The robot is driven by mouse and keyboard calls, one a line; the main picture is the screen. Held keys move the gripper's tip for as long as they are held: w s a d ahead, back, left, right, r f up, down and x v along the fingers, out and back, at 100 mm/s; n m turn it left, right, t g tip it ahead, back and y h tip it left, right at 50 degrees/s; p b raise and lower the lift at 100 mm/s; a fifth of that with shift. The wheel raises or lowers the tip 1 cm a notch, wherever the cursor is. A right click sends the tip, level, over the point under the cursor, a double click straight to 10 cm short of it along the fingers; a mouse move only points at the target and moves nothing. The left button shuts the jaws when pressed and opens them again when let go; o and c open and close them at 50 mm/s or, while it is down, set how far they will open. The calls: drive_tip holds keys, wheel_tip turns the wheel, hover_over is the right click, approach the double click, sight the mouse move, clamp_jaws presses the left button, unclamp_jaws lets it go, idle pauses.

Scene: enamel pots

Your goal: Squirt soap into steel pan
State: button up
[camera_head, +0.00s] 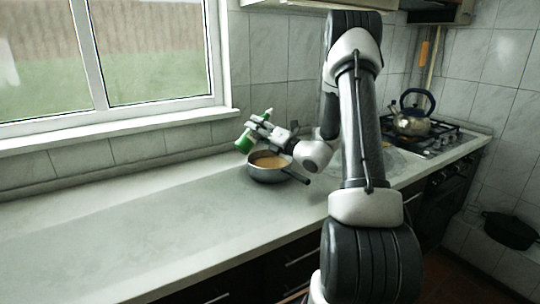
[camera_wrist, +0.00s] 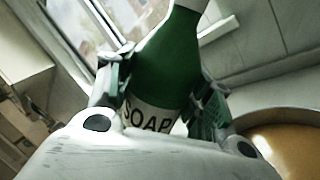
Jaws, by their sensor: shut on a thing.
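A green soap bottle (camera_head: 245,140) with a white label is held tilted by my gripper (camera_head: 268,130) above the back left rim of the steel pan. In the wrist view the soap bottle (camera_wrist: 168,58) sits between both fingers of my gripper (camera_wrist: 165,85), and its label reads SOAP. The steel pan (camera_head: 262,175) stands on the counter, its handle pointing to the lower right. Brownish contents show inside it. The pan (camera_wrist: 280,118) also shows at the right of the wrist view. The bottle's tip is cut off at the top there.
The counter (camera_head: 150,225) is clear to the left of the pan. A kettle (camera_head: 411,122) stands on the gas hob (camera_head: 440,138) at the right. A window (camera_head: 150,50) and its sill are behind the counter. A dark pan (camera_head: 511,230) is at the lower right wall.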

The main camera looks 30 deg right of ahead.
drive_tip(key=shift+s+a+r+m+t, duration=0.1)
drive_tip(key=shift+a+r+m+t, duration=0.1)
drive_tip(key=shift+r+m, duration=0.75)
drive_tip(key=shift+s+a+r+m+t, duration=0.1)
drive_tip(key=shift+a+r+m, duration=0.2)
drive_tip(key=shift+r, duration=1.1)
idle(1.1)
drive_tip(key=shift+a+f+m+t+h+p, duration=0.15)
drive_tip(key=shift+m+h, duration=0.3)
drive_tip(key=shift+m, duration=0.45)
drive_tip(key=shift+a+m+t+h+p, duration=0.2)
drive_tip(key=shift+m+h, duration=0.25)
drive_tip(key=shift+m, duration=0.4)
idle(2.7)
